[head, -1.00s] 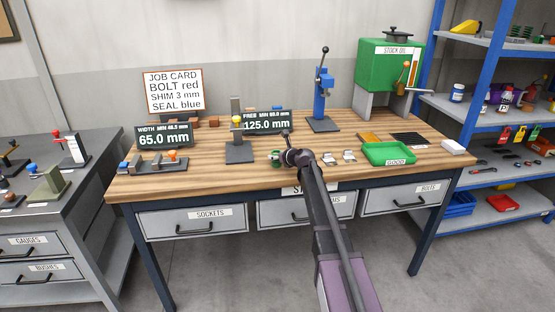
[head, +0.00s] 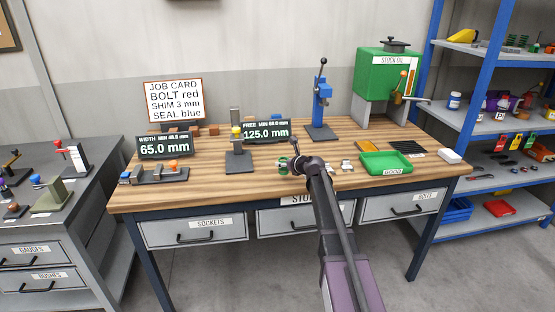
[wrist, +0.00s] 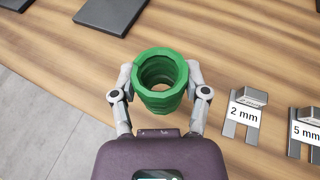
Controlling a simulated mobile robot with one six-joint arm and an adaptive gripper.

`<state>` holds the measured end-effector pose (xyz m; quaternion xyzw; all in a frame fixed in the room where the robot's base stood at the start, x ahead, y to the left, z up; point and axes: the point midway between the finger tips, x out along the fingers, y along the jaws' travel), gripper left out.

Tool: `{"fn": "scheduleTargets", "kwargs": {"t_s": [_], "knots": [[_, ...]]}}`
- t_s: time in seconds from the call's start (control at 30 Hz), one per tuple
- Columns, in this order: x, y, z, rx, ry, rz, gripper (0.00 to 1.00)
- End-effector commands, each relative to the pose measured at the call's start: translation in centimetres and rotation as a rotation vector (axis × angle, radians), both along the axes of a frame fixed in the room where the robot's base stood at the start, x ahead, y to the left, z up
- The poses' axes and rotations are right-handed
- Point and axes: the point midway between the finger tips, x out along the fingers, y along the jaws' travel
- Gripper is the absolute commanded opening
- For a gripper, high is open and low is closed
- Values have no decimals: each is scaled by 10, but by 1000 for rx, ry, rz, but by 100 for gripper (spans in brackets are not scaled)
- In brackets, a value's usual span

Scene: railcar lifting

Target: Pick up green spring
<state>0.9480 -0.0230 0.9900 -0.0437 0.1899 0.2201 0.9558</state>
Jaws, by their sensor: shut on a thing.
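The green spring (wrist: 160,80) stands upright between the two fingers of my gripper (wrist: 160,88) in the wrist view, with a finger against each side. My gripper is shut on it. In the head view my gripper (head: 291,165) is over the front middle of the wooden bench, and a small bit of the green spring (head: 283,161) shows at its left side. The rest of the spring is hidden by my arm. I cannot tell whether the spring's base touches the bench.
Shims marked 2 mm (wrist: 244,115) and 5 mm (wrist: 306,130) lie right of my gripper. A green GOOD tray (head: 383,172) is further right. A grey gauge stand (head: 237,165) is left, and a blue press (head: 321,110) stands behind. The bench's front edge is close.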

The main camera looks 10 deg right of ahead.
Motion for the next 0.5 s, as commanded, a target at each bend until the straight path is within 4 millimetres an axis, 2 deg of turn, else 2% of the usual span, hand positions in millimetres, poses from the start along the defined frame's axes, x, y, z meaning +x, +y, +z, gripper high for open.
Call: {"fn": "scheduleTargets", "kwargs": {"t_s": [0.03, 0.2, 0.5], "knots": [[-16, -6, 2, 0, 0, -1, 0], [-48, -25, 6, 0, 0, -1, 0], [-85, -49, 9, 1, 0, 0, 0]]}}
